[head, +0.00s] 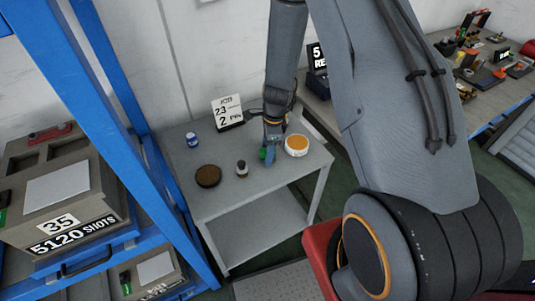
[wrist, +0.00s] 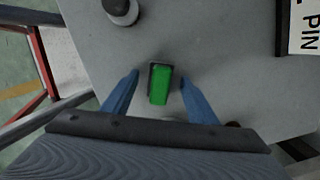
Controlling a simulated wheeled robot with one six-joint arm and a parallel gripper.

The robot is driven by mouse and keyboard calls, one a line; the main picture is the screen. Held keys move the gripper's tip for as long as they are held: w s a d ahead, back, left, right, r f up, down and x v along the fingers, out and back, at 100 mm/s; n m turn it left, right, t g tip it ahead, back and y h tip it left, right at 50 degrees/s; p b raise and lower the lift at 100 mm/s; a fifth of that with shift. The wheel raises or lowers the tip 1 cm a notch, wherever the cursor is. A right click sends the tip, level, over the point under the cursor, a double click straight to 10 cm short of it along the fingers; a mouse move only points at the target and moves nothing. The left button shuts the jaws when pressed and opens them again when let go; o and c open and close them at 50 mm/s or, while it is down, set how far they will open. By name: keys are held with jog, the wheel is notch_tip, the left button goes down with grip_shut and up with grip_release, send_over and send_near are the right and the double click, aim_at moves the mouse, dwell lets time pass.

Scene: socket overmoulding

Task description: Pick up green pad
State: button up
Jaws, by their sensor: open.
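The green pad (wrist: 160,85) is a small green block with a dark edge. It lies on the grey table top in the wrist view, between and slightly ahead of my two blue fingers. My gripper (wrist: 160,86) is open, with a gap on both sides of the pad. In the head view my gripper (head: 268,153) is low over the small grey table, and a bit of the green pad (head: 262,154) shows beside the fingers. The rest of the pad is hidden there by the gripper.
On the table (head: 230,202) stand a round orange-topped tub (head: 296,145), a small dark-capped bottle (head: 242,169), a brown round dish (head: 208,176), a blue-and-white jar (head: 192,140) and a sign (head: 227,112). A blue rack (head: 150,150) rises at the left.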

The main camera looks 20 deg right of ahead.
jog(key=shift+c, duration=0.4)
jog(key=c, duration=1.2)
jog(key=shift+o, duration=0.2)
jog(key=shift+r, duration=0.15)
notch_tip(320, 180, up, 10)
jog(key=shift+f+b, duration=0.1)
jog(key=shift+b, duration=1.15)
jog(key=o, duration=0.3)
jog(key=shift+c, duration=0.4)
